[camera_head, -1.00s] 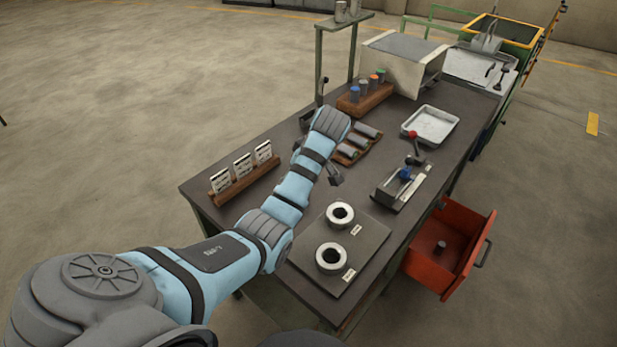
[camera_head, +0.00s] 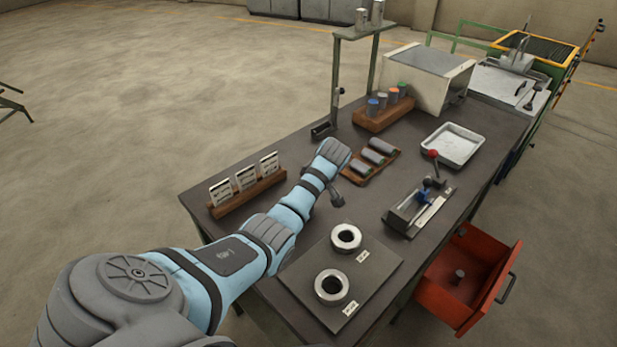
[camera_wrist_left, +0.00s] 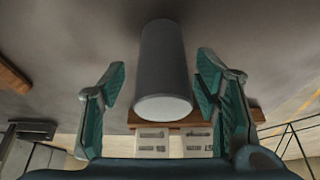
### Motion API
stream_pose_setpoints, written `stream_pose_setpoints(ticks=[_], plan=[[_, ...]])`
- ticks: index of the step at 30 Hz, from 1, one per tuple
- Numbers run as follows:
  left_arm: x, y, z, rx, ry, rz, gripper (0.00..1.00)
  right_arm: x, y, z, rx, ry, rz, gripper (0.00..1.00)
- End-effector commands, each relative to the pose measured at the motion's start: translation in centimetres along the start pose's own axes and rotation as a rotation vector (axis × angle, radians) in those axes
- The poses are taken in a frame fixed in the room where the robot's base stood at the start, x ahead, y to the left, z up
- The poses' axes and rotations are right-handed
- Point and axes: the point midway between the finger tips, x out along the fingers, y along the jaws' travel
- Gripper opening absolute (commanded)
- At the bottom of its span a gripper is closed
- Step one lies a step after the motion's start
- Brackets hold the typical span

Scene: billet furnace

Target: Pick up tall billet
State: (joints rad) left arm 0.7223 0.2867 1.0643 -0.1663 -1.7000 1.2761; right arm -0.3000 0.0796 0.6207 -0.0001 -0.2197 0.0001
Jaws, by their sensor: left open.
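In the left wrist view a tall dark grey billet (camera_wrist_left: 163,62) with a pale end face stands out from the table between the two fingers of my left gripper (camera_wrist_left: 160,78). The fingers are spread, one on each side, with visible gaps to the billet. In the head view my left wrist covers most of the gripper, and only a dark part of it (camera_head: 337,198) shows. The tall billet is hidden there behind the wrist. My right gripper is not in view.
A card rack (camera_head: 247,192) stands left of my wrist. A wooden tray (camera_head: 362,172) with lying cylinders is to the right. A ring plate (camera_head: 375,275), clamp fixture (camera_head: 420,208), metal tray (camera_head: 453,146) and open red drawer (camera_head: 468,280) lie nearer or further right.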

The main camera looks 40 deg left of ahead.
Motion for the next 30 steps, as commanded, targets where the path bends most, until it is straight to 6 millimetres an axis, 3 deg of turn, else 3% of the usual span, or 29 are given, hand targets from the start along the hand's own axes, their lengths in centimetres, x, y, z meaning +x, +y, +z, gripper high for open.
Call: stream_pose_setpoints(ticks=[3, 9, 18, 20, 30], plan=[[1.59, 0.0, 0.15, 0.001, 0.0, 0.0, 0.56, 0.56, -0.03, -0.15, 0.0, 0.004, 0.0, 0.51], [1.55, 0.05, 0.12, 0.001, 0.0, 0.002, 0.55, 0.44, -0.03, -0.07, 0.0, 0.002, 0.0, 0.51], [1.51, 0.08, 0.16, 0.002, -0.001, 0.002, 0.07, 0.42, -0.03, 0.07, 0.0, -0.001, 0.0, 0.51], [1.51, 0.09, 0.17, 0.002, -0.001, 0.002, 0.0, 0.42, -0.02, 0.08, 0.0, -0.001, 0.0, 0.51], [1.43, 0.16, 0.12, 0.001, 0.0, 0.004, 0.0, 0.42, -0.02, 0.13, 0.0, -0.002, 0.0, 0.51]])
